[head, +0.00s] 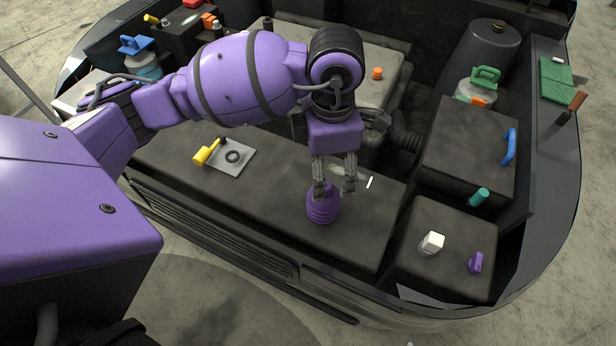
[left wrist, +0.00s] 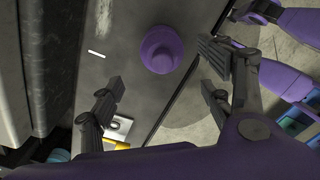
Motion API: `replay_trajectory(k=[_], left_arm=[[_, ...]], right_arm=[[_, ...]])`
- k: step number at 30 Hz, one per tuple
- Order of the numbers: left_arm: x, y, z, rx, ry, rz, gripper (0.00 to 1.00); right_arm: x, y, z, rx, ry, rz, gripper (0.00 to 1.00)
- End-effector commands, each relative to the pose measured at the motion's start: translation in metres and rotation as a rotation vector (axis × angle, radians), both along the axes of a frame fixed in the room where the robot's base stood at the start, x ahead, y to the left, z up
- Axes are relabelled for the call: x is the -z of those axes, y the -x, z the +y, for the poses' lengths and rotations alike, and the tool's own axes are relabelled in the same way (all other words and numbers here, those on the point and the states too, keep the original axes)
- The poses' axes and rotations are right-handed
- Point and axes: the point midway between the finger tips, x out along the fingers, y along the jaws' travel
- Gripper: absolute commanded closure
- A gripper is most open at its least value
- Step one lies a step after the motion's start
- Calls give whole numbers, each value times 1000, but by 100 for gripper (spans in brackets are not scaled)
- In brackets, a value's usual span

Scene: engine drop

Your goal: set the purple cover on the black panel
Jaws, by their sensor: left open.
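The purple cover (head: 323,208) is a small, round, ribbed piece with a narrower top. It stands upright on the long black panel (head: 270,185) along the front of the engine bay, right of the panel's middle. My left gripper (head: 335,190) is open, with its fingers pointing down right above the cover. In the left wrist view the cover (left wrist: 161,50) is between the lines of the two spread fingers, beyond their tips, and nothing is held. Whether the fingertips touch the cover is unclear. My right gripper cannot be made out.
A grey plate (head: 238,160) with a black ring and a yellow-handled tool (head: 206,152) lie on the panel to the left. A white marker (head: 370,182) lies right of the gripper. A white block (head: 431,243) and small purple piece (head: 476,263) are on the right box.

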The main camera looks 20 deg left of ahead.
Motion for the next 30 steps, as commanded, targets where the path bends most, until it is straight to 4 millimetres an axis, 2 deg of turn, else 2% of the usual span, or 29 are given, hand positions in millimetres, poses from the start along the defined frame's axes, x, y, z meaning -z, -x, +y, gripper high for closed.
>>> replay_trajectory(k=[1, 3, 9, 30], left_arm=[[-12, -2, -1, 3, 1, -9, 28], [-22, -2, -1, 1, 1, -8, 28], [-36, -2, -1, 2, 0, -5, 28], [-37, -2, -1, 2, 1, -6, 28]], right_arm=[[-1, -1, 0, 0, 0, -2, 60], [-2, -1, 0, 1, -1, -3, 60], [-3, -2, 0, 1, -1, -5, 60], [-4, -3, 1, 0, -2, -8, 60]])
